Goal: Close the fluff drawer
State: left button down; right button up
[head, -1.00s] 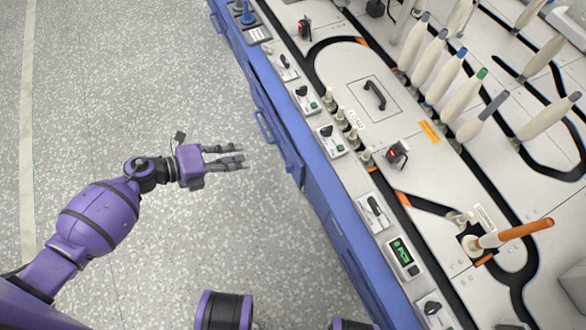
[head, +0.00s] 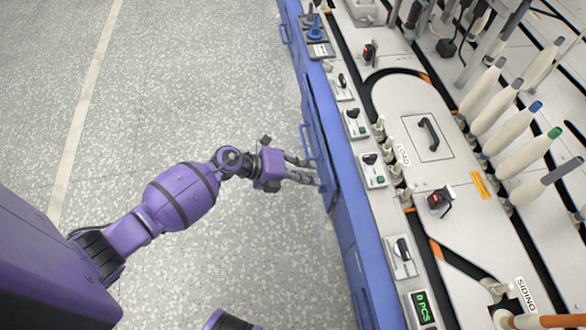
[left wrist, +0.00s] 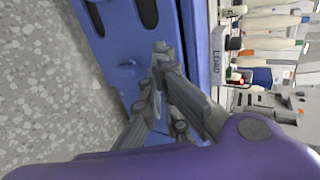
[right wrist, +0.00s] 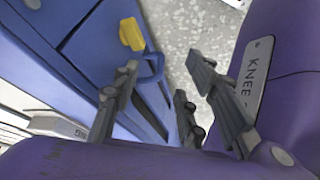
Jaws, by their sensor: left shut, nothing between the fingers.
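A blue drawer front with a bar handle (head: 304,142) is on the side of the long blue cabinet; a dark line runs along its top edge, and it seems to stand slightly proud. My left gripper (head: 317,173) is shut and empty, its fingertips at the drawer front, near the handle's lower end. Contact is unclear. In the left wrist view, the left fingers (left wrist: 158,72) are in front of a blue panel (left wrist: 118,52). My right gripper (right wrist: 165,88) is open and empty in the right wrist view, near a blue panel. The drawer's inside is hidden.
The white machine top (head: 395,95) carries bobbins, switches and a green display (head: 424,306) right of the cabinet edge. In the right wrist view, a yellow piece (right wrist: 131,34) sits by a blue handle (right wrist: 150,66). The speckled floor (head: 190,90) left is clear.

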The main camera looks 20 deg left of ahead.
pick_arm(q)
jog(key=shift+w+d, duration=0.6)
jog(key=shift+d, duration=0.3)
